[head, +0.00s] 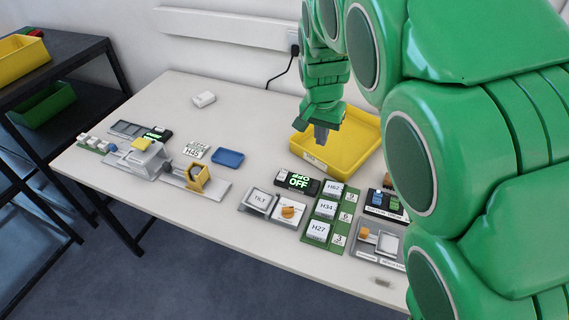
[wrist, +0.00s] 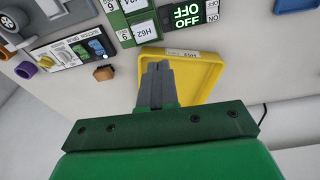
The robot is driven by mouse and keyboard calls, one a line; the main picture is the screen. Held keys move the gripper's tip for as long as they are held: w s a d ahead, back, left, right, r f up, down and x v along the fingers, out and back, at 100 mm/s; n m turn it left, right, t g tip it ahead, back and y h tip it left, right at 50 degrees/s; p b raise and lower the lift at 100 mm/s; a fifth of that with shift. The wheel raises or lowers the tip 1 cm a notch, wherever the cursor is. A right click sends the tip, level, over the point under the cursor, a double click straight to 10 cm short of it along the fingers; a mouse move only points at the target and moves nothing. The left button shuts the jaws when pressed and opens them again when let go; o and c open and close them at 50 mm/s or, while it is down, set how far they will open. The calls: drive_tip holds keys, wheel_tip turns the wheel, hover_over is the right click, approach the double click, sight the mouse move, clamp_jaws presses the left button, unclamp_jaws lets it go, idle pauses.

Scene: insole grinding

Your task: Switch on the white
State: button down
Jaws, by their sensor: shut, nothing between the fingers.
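My gripper (head: 321,136) is shut and empty, fingers pointing down over the yellow tray (head: 359,137). In the wrist view the closed grey fingers of my gripper (wrist: 157,72) reach over the yellow tray (wrist: 208,78). No thing is clearly marked as the white of the task. White candidates are a square plate (head: 388,243) beside an orange knob at the front right, and a small white block (head: 204,99) at the back left. A black display box (head: 298,182) reads OFF in green; it also shows in the wrist view (wrist: 187,15).
A green board with white blocks labelled H62, H34 and H27 (head: 318,232) stands right of a TILT unit (head: 260,201). A grey machine (head: 145,158) and a blue tray (head: 228,158) are at left. The table's back middle is clear. My arm hides the right side.

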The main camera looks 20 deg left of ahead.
approach(284, 170)
drive_tip(key=shift+n, duration=0.4)
drive_tip(key=f, duration=0.4)
drive_tip(key=w+f, duration=0.1)
drive_tip(key=f, duration=0.1)
drive_tip(key=shift+w+d+f, duration=0.1)
drive_tip(key=shift+d+f, duration=0.15)
drive_tip(key=shift+f, duration=0.15)
